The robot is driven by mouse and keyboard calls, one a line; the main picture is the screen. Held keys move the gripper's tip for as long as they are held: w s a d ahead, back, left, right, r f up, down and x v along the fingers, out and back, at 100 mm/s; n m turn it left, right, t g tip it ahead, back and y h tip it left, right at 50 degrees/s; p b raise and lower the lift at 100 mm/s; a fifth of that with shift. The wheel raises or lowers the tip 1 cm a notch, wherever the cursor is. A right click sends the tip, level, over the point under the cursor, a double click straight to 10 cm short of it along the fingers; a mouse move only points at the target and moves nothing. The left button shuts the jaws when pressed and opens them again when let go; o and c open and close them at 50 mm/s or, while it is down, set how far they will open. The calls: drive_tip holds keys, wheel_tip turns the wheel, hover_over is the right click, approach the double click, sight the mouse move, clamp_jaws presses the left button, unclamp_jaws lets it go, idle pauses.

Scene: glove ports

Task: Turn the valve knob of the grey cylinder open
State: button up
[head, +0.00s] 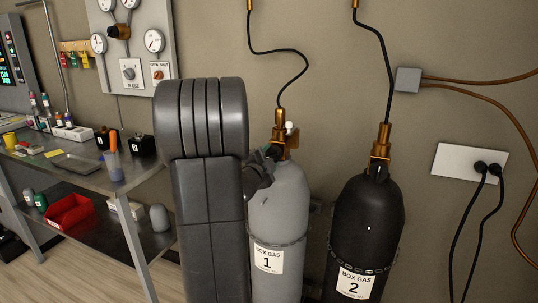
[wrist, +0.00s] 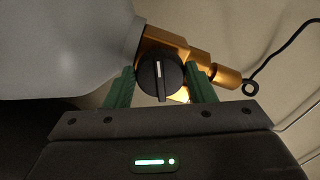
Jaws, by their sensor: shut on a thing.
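The grey cylinder (head: 283,204) stands against the wall and carries a label "BOX GAS 1". It also shows in the wrist view (wrist: 60,40). Its brass valve (wrist: 172,45) has a round black valve knob (wrist: 160,77) with a pale pointer line, which runs nearly up and down in the wrist view. My gripper (wrist: 161,82) has its green fingers on either side of the knob and is shut on it. In the head view my gripper (head: 268,158) is at the valve, and my arm hides the knob and the cylinder's left part.
A black cylinder (head: 364,230) labelled "BOX GAS 2" stands close to the right. A metal bench (head: 95,180) with small items is at the left. A gauge panel (head: 133,50) hangs on the wall. A black hose (head: 303,60) rises from the grey cylinder's valve.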

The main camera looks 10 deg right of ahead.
drive_tip(key=n+p, duration=0.3)
drive_tip(key=n, duration=0.3)
drive_tip(key=shift+d+f, duration=0.1)
drive_tip(key=n+p, duration=0.2)
drive_tip(key=n, duration=0.3)
drive_tip(key=shift+s+d+f, duration=0.1)
drive_tip(key=shift+s, duration=0.05)
drive_tip(key=shift+n, duration=0.5)
drive_tip(key=o, duration=0.9)
drive_tip(key=shift+o, duration=0.2)
drive_tip(key=b+v, duration=0.1)
drive_tip(key=v, duration=1.2)
drive_tip(key=shift+s+a, duration=0.3)
